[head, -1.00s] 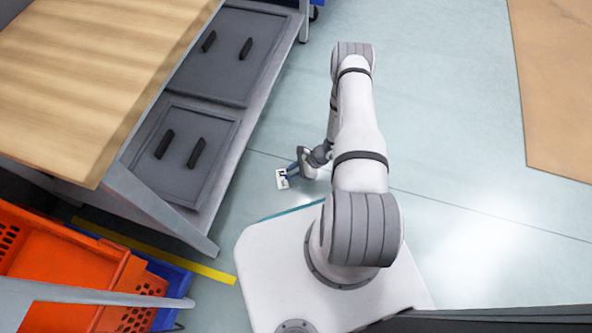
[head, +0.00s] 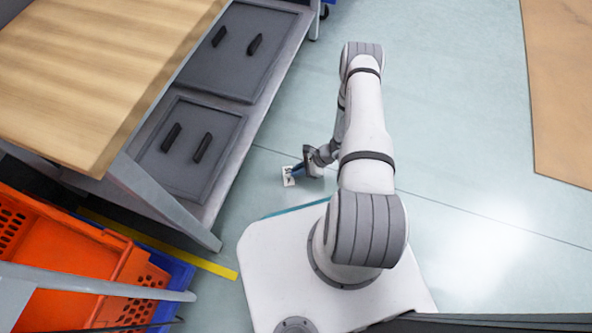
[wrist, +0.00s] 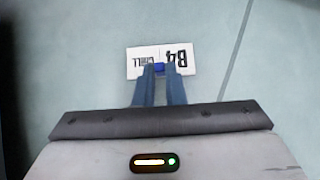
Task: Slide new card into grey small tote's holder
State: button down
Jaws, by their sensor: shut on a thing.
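The card (wrist: 138,61) is white with dark print that appears upside down in the wrist view, partly legible as "B4". It also shows small in the head view (head: 288,181). My gripper (wrist: 159,70) is shut on the card's near edge with its two blue fingers. In the head view my gripper (head: 296,172) holds the card out to the left of my arm, above the floor. I cannot make out a grey small tote or its holder in either view.
A workbench with a wooden top (head: 90,70) stands at the left, with grey lidded panels (head: 190,148) with black handles on its lower shelf. Orange crates (head: 75,265) and a blue one (head: 178,275) are at the lower left. Open floor (head: 450,130) lies right of my arm.

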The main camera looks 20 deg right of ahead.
jog(key=shift+s+d+b, duration=0.2)
jog(key=shift+d, duration=0.75)
jog(key=shift+s+d+b, duration=0.15)
jog(key=shift+d+b, duration=0.1)
jog(key=shift+d, duration=0.65)
jog(key=shift+s+d+b, duration=0.2)
jog(key=shift+d, duration=0.75)
jog(key=c, duration=1.4)
grip_release()
jog(key=shift+c, duration=0.2)
jog(key=p+v, duration=0.2)
jog(key=v, duration=0.4)
jog(key=shift+d+r+p, duration=0.15)
jog(key=shift+r+p, duration=0.2)
jog(key=shift+p, duration=0.05)
jog(key=shift+s+d+r, duration=0.1)
jog(key=shift+d+r, duration=0.15)
jog(key=shift+d, duration=0.2)
